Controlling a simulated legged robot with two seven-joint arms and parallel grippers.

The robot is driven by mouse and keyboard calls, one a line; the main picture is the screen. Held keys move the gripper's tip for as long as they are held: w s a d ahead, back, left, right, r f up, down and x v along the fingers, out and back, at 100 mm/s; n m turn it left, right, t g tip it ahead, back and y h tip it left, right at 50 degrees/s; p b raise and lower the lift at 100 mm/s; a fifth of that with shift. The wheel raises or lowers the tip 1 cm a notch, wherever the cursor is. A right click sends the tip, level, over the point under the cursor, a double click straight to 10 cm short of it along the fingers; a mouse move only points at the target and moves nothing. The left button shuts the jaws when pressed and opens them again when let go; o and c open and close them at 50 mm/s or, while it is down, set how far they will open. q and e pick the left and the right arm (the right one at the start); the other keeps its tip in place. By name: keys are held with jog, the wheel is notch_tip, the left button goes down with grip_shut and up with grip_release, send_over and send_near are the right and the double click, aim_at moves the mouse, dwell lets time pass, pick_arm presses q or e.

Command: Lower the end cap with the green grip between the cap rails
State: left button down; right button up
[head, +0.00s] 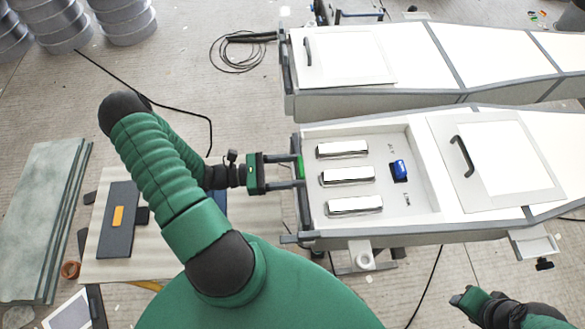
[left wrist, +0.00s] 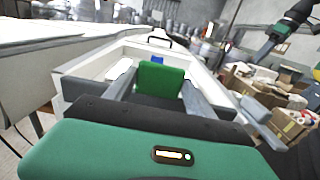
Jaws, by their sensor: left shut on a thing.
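My left gripper (head: 301,172) is shut on the green grip (head: 301,164) of the end cap, at the left end of the near white mould (head: 420,205). In the left wrist view the green grip (left wrist: 161,78) stands upright between my two fingers (left wrist: 155,92). The dark cap body is mostly hidden behind the fingers and the mould's end edge. I cannot make out the cap rails clearly or tell whether the cap is between them. My right gripper (head: 466,298) is at the lower right, apart from the mould; its jaws are not clear.
The mould's open bay holds three pale metal bars (head: 347,175) and a blue object (head: 399,170). A lidded second mould (head: 345,55) stands behind. A board with a dark plate (head: 118,220) and an orange piece lies left. A clamp (head: 362,261) juts below the near mould.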

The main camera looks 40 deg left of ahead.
pick_arm(q)
jog(key=shift+f+b, duration=0.35)
jog(key=shift+f, duration=0.25)
jog(key=shift+c, duration=1.2)
grip_release()
jog(key=b+v, duration=0.3)
jog(key=v, duration=1.4)
